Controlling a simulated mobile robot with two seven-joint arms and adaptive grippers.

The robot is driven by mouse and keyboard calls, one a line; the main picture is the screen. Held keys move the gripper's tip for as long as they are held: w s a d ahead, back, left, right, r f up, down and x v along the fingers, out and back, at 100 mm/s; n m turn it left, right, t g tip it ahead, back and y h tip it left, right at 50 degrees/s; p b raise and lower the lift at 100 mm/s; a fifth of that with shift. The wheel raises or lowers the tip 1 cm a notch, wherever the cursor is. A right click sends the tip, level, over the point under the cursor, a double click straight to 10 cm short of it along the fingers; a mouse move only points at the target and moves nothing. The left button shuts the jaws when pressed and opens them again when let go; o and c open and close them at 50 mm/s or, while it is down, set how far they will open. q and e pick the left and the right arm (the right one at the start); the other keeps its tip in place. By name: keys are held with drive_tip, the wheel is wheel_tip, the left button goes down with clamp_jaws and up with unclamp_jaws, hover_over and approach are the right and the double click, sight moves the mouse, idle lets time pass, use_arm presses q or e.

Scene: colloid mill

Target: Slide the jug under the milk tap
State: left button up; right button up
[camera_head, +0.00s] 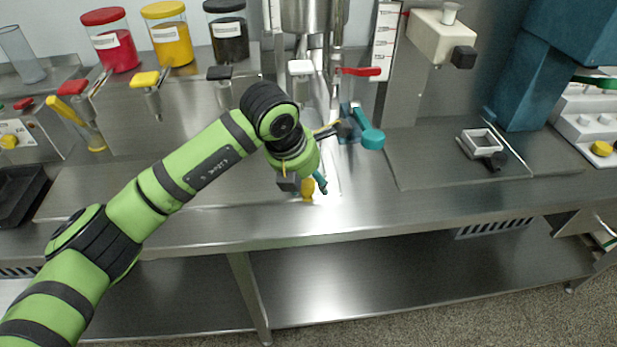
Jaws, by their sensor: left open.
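My left arm reaches in from the lower left, and its gripper (305,186) is over the steel bench near its front, below the central column. The gripper is open; its fingers are small and partly hidden by the wrist. A tap with a white handle (301,68) is behind and above the wrist; no label shows that it is the milk tap. I cannot make out a jug at the gripper; the wrist covers that part of the bench. A clear, tall vessel (22,56) stands at the far left; I cannot tell if it is the jug. My right gripper is out of view.
Taps with red, yellow and black (220,73) handles line the left, below canisters (168,34). A red lever (359,71) and a teal-ended handle (372,138) are near the central column. A small square metal frame (481,143) lies right. The bench front (420,210) is clear.

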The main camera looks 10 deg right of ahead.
use_arm(q)
drive_tip(key=v, duration=1.1)
drive_tip(key=shift+r, duration=0.4)
drive_tip(key=shift+f, duration=0.1)
